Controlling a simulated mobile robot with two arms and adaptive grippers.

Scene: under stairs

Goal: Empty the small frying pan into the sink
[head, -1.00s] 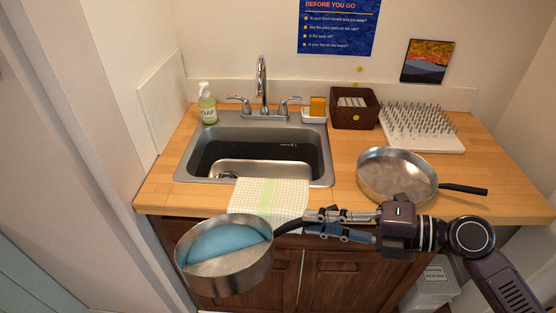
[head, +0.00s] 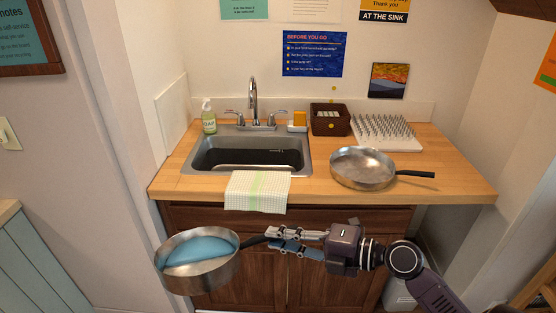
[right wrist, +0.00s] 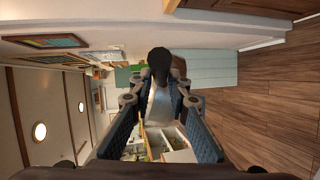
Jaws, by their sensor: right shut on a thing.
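My right gripper (head: 284,240) is shut on the dark handle of a steel frying pan (head: 198,278). The handle (right wrist: 158,64) also shows between the fingers in the right wrist view. This pan, which I take as the small one, hangs in the air in front of the cabinet, lower left of the towel. Smooth blue contents (head: 200,249) fill the far part of its inside; I cannot tell what they are. The sink (head: 200,170) is set into the wooden counter, behind and above the pan in the picture. A second steel frying pan (head: 362,172) sits on the counter, empty. My left gripper is not visible.
A checked towel (head: 258,192) hangs over the counter's front edge before the sink. The faucet (head: 253,105) and soap bottle (head: 208,118) stand behind it. A brown basket (head: 330,121) and white spiked rack (head: 388,134) stand to the right.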

